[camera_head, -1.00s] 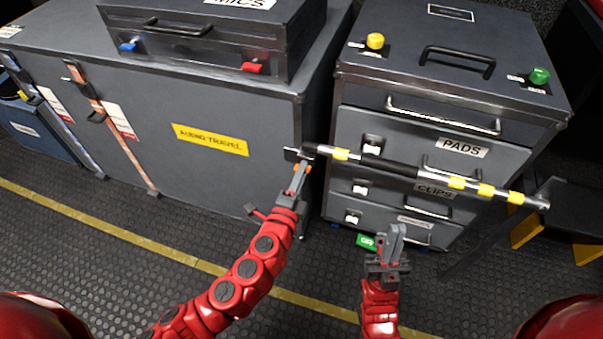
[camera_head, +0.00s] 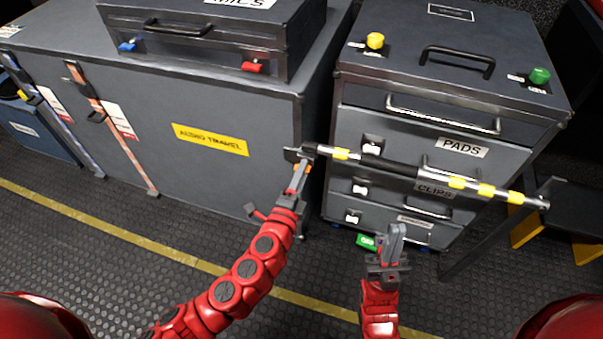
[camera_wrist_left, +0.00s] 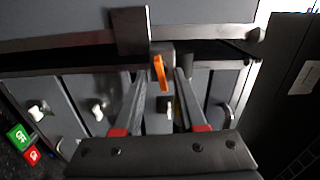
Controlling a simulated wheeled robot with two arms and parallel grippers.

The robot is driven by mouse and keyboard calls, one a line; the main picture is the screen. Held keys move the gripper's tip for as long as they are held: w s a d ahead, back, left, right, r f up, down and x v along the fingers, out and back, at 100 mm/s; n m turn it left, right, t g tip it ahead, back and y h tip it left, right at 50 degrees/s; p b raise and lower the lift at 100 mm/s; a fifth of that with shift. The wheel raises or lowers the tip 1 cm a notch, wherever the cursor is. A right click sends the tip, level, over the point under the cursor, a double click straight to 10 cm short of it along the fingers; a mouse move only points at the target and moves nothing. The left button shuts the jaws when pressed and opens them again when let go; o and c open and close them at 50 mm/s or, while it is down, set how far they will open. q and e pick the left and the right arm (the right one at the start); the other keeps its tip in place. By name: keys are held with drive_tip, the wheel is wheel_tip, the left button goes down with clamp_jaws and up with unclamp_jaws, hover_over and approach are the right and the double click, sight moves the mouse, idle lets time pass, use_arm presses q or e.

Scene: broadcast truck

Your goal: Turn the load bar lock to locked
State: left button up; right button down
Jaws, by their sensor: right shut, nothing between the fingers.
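The load bar (camera_head: 400,168), a silver and black pole with yellow bands, runs across the front of the grey drawer cabinet. Its lock is a small orange lever (camera_head: 306,168) at the bar's left end, which also shows in the left wrist view (camera_wrist_left: 160,72). My left gripper (camera_head: 299,178) is just below that end. In the left wrist view my left gripper (camera_wrist_left: 160,78) is open, with the orange lever between its fingertips; I cannot tell whether either finger touches it. My right gripper (camera_head: 396,232) is shut and empty, in front of and below the bar.
The drawer cabinet (camera_head: 360,95) stands behind the bar. A large grey case (camera_head: 215,165) with a yellow label is to the left, with a smaller case (camera_head: 215,45) on top.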

use_arm(q)
drive_tip(key=v, duration=1.7)
drive_tip(key=shift+s, duration=0.2)
